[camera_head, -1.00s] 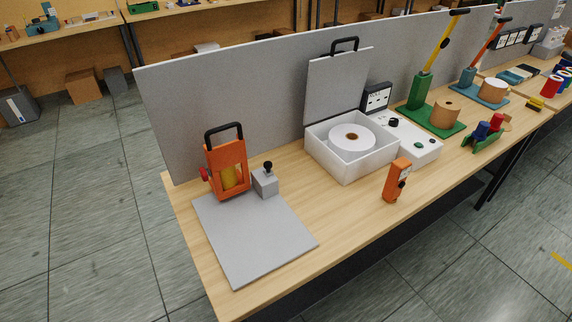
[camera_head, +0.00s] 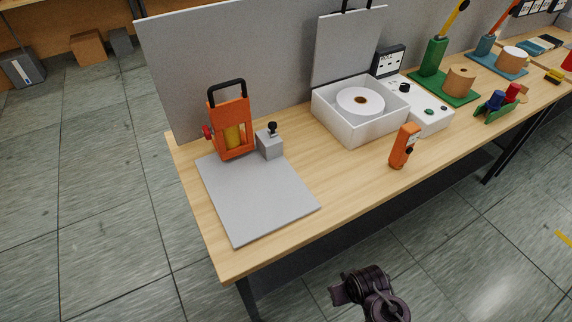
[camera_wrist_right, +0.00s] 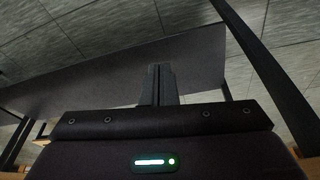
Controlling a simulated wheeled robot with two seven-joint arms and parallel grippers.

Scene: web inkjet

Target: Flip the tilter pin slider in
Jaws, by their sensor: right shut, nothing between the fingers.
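An orange upright frame (camera_head: 245,112) with a black top handle holds a yellow cylinder (camera_head: 233,136). It stands at the back of a flat grey plate (camera_head: 258,200) on the near left of the bench in the head view. A red knob (camera_head: 207,132) sticks out of its left side. A grey block (camera_head: 270,148) with a black knob (camera_head: 272,127) on top stands just right of the frame. I cannot tell for sure which part is the pin slider. My right gripper (camera_wrist_right: 161,84) is shut and empty in the right wrist view, away from these parts. My left gripper is out of view.
A white open box (camera_head: 350,128) with a white roll and raised grey lid stands mid-bench. An orange hand-held device (camera_head: 401,147) is upright in front of it. A grey partition (camera_head: 200,60) runs behind. The wooden bench (camera_head: 330,180) is clear between plate and orange device.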

